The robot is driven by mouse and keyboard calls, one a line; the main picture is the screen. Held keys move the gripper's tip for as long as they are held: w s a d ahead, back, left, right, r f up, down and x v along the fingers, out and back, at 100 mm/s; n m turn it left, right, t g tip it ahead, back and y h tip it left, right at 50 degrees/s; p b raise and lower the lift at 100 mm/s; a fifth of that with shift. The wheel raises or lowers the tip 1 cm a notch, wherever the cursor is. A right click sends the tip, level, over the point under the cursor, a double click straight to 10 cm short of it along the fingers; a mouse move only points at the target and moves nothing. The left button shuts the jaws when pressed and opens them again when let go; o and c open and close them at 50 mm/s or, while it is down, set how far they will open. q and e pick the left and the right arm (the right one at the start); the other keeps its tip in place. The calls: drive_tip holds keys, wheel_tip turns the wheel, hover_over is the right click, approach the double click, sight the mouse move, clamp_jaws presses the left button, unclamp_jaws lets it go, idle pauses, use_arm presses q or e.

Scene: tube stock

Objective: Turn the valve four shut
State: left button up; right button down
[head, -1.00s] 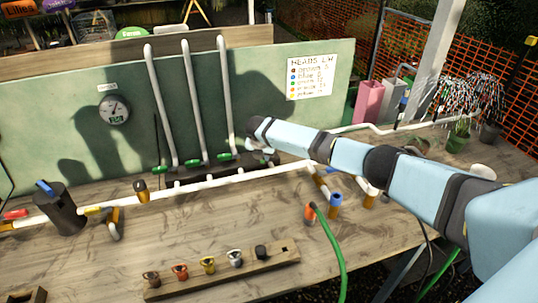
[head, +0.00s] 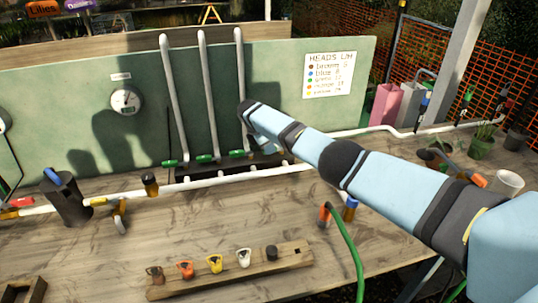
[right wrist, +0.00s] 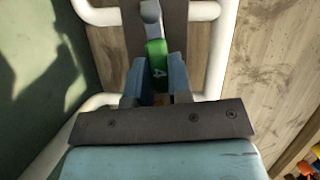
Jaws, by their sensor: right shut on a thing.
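Valve four has a green lever marked 4 (right wrist: 157,52), seen in the right wrist view at the foot of a white pipe. My right gripper (right wrist: 157,84) is shut on this lever, with one blue finger on each side of it. In the head view my right gripper (head: 262,143) is at the right end of the dark manifold block (head: 220,172), where my arm hides valve four. Three other green levers show left of it: the first (head: 170,163), second (head: 204,158) and third (head: 238,153). My left gripper is not in view.
White pipes rise from the manifold before a green panel (head: 290,75). A gauge (head: 126,100) hangs on the panel. In front are a wooden rack (head: 215,281) with coloured heads and a green hose (head: 345,245). Clear bench lies between rack and pipe.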

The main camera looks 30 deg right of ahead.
drive_tip(key=shift+w+d+m+g+b, duration=0.15)
drive_tip(key=shift+w+m+g+b, duration=0.2)
drive_tip(key=shift+m+b, duration=0.55)
drive_tip(key=c, duration=1)
unclamp_jaws()
drive_tip(key=shift+c, duration=0.2)
drive_tip(key=v, duration=1.3)
drive_tip(key=shift+r, duration=0.4)
